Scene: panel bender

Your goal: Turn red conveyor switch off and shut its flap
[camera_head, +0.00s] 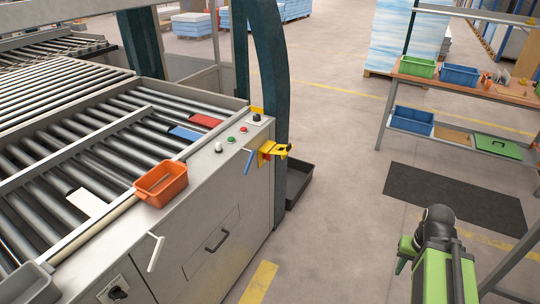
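A yellow switch housing (274,148) sits on the end of the grey conveyor cabinet, near its top right corner. A yellow plate sticks out from it and looks like an open flap. A small dark red-brown part shows on the housing; the knob's position is too small to tell. My green and black arm stands at the lower right, well apart from the switch. Its end (404,254) points down and left, and its fingers are too small and partly hidden to read. Nothing is seen held.
A blue lever (250,158) hangs beside the housing. Push buttons (231,139) and a black rotary knob (257,118) are on the cabinet top. An orange bin (161,184) stands on the edge. A dark tray (300,187) lies by the pillar. Floor between cabinet and arm is clear.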

